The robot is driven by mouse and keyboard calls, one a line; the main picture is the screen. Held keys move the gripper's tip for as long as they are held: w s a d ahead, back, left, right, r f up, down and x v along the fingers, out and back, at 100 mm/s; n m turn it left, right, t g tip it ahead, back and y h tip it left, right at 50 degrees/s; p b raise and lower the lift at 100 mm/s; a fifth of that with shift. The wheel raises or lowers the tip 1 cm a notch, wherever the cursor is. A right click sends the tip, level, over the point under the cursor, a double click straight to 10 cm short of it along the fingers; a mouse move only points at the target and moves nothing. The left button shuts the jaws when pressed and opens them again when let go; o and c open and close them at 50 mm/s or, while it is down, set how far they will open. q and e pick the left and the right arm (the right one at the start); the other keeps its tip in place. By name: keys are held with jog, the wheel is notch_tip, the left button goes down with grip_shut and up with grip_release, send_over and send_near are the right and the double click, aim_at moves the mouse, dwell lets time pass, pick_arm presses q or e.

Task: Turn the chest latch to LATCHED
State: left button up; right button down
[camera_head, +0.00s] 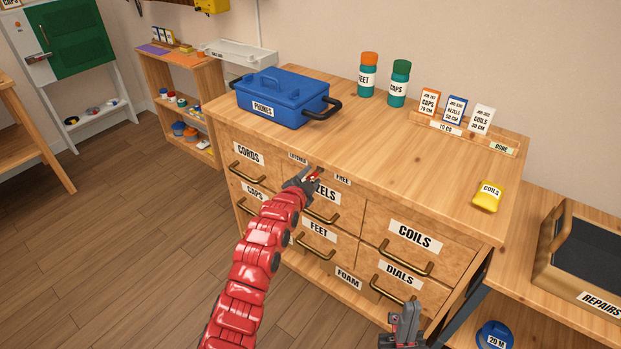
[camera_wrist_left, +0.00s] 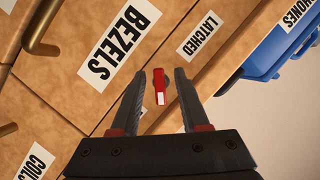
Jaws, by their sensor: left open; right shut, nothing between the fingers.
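The chest latch is a small red lever with a white end. In the left wrist view the latch (camera_wrist_left: 159,80) lies between my open left fingers (camera_wrist_left: 160,74); I cannot tell whether they touch it. Its white end points down the picture, away from the LATCHED label (camera_wrist_left: 201,37). In the head view my left gripper (camera_head: 306,178) is at the chest's top front edge, partly covering the latch (camera_head: 314,176). It is between the LATCHED label (camera_head: 298,159) and the FREE label (camera_head: 342,179). My right gripper (camera_head: 406,322) is shut and empty at the bottom.
The chest (camera_head: 447,170) has several labelled drawers with brass handles projecting. A blue PHONES box (camera_head: 283,97) stands on top at the left. Two bottles, cards and a yellow COILS packet (camera_head: 488,195) also stand there. A REPAIRS crate (camera_head: 585,255) is at the right.

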pick_arm(q)
jog(key=shift+c, duration=0.2)
grip_shut()
